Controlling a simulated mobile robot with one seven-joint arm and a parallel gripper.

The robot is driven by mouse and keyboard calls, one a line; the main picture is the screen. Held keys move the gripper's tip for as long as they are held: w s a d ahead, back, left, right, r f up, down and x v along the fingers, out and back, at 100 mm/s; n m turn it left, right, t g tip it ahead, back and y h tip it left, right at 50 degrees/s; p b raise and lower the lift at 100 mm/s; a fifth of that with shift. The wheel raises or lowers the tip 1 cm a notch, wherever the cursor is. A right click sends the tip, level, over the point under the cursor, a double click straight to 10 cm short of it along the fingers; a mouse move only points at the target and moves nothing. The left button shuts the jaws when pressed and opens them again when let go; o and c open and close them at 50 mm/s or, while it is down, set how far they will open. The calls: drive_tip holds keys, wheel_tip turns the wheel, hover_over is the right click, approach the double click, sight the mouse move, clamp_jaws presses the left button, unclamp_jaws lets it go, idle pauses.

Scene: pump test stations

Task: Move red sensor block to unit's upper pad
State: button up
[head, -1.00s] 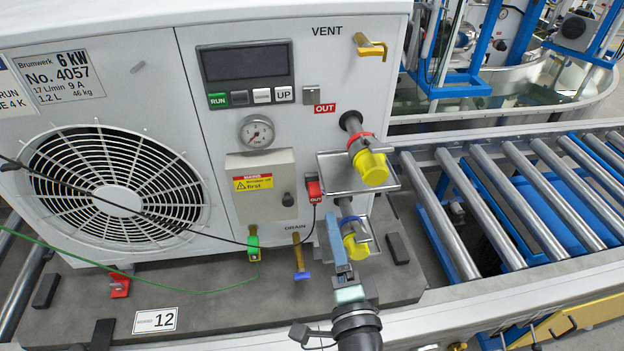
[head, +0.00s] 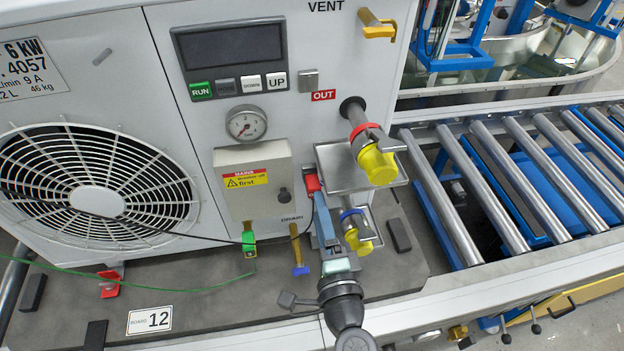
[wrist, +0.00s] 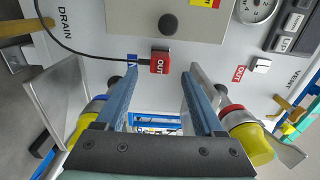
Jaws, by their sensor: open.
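The red sensor block (head: 312,183), marked OUT, sits on the unit's front beside the upper metal tray. In the wrist view the red block (wrist: 160,63) has a black cable and a blue label beside it. The upper pad (head: 308,81) is a small bare grey square left of the red OUT label; it also shows in the wrist view (wrist: 261,65). My gripper (head: 319,200) is just below the block in the head view. In the wrist view my gripper (wrist: 158,80) is open and empty, with the block ahead between its blue fingers, apart from both.
A yellow-capped upper pipe (head: 376,163) and metal tray (head: 335,178) stand close right of my gripper. A lower yellow-capped pipe (head: 358,240) is beside my fingers. The black cable (wrist: 90,48) runs from the block. A gauge (head: 246,124) and grey box (head: 252,180) are left.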

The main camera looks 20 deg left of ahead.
sight(313, 187)
drive_tip(key=shift+b+x, duration=0.55)
drive_tip(key=shift+x, duration=3)
drive_tip(key=shift+b, duration=0.3)
clamp_jaws()
drive_tip(key=shift+s, duration=0.1)
drive_tip(key=shift+v, duration=2.95)
drive_tip(key=shift+d, duration=0.1)
